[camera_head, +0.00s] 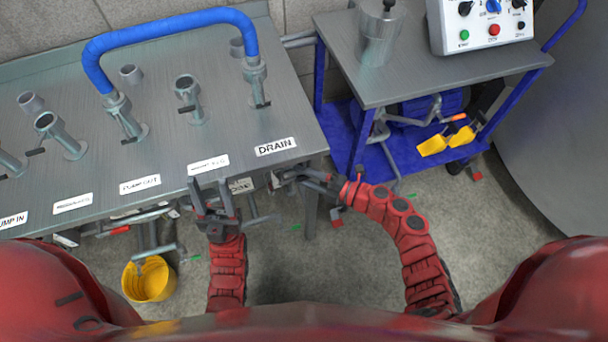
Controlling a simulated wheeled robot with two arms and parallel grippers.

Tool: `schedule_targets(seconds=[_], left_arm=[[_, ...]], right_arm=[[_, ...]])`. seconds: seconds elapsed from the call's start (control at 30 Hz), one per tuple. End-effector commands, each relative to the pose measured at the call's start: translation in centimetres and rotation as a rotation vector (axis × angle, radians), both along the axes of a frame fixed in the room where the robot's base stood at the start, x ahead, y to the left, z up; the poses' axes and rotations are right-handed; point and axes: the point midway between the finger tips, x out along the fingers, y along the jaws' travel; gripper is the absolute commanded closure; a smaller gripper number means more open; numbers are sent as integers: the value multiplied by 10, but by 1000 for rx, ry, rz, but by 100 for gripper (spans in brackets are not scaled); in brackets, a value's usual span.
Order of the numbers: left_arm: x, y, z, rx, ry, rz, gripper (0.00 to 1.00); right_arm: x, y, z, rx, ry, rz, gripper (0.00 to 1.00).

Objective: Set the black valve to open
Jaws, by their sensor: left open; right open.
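Several pipe stubs with small black valve handles stand on the steel table. One black handle (262,105) is on the stub at the right end of the blue hose, and another (187,109) is on the open stub left of it. I cannot tell which is the task's black valve. My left gripper (212,190) is open and empty at the table's front edge, below a partly blurred label. My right gripper (290,175) is open at the table's front right corner, below the DRAIN label (275,147). Grey metal fittings lie around its fingertips, and I cannot tell whether they touch.
The blue hose (165,22) arches over the table (225,120). A yellow bucket (149,279) stands on the floor at left, below pipework with a red handle. A blue-framed cart (440,72) with a control box (482,25) stands at right.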

Motion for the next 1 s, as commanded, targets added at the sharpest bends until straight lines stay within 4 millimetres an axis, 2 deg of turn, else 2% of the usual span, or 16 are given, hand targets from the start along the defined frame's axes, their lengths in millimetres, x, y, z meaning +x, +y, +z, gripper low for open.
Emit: schedule_targets(seconds=[0.23,0.5,0.53,1.0], left_arm=[[0,0,0,0,0,0,50],[0,0,0,0,0,0,50],[0,0,0,0,0,0,50],[0,0,0,0,0,0,50]], right_arm=[[0,1,0,0,0,0,49],[0,0,0,0,1,0,98],[0,0,-1,0,1,0,100],[0,0,-1,-1,1,-1,100]])
